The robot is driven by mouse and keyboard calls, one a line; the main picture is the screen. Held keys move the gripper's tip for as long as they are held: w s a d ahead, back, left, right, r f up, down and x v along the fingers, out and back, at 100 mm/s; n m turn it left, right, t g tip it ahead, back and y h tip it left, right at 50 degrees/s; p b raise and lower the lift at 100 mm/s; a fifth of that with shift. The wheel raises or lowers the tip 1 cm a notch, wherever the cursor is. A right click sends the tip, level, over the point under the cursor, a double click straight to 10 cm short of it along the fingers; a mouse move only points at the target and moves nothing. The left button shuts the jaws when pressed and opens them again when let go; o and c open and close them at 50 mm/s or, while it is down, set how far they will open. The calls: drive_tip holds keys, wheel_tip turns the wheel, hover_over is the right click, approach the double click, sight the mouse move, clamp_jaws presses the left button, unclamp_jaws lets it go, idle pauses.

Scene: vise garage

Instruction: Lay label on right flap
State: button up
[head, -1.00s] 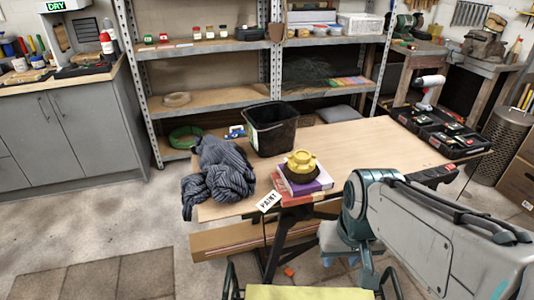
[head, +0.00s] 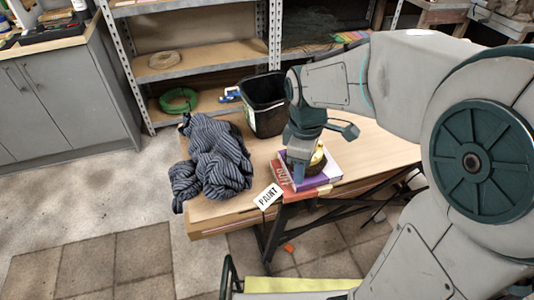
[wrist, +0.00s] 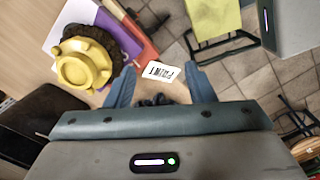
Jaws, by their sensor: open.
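In the wrist view both fingers of my gripper (wrist: 160,82) are spread apart, one on each side of the label's line.
A striped cloth (head: 212,160) and a black bin (head: 265,104) stand on the table (head: 262,160). A yellow surface (head: 300,284) is at the bottom.

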drive_tip(key=w+a+f+n+g+p, duration=0.1)
drive_tip(key=w+a+f+n, duration=0.2)
drive_tip(key=w+a+n, duration=0.55)
drive_tip(key=n, duration=0.3)
hover_over(271, 194)
drive_tip(key=w, duration=0.1)
drive_tip(key=shift+h, duration=0.3)
wheel_tip(271, 194, down, 8)
drive_tip(key=shift+w+f+b, duration=0.1)
drive_tip(key=shift+f+b, duration=0.1)
drive_tip(key=shift+b, duration=0.1)
drive_tip(key=shift+s+f+b, duration=0.15)
drive_tip(key=shift+s+f, duration=0.1)
drive_tip(key=shift+f, duration=1.1)
drive_tip(key=shift+s+f+b, duration=0.15)
drive_tip(key=shift+s+f, duration=0.05)
drive_tip(key=shift+f, duration=1.15)
drive_tip(key=c, duration=0.6)
drive_tip(key=shift+c, duration=0.5)
drive_tip(key=shift+r, duration=0.1)
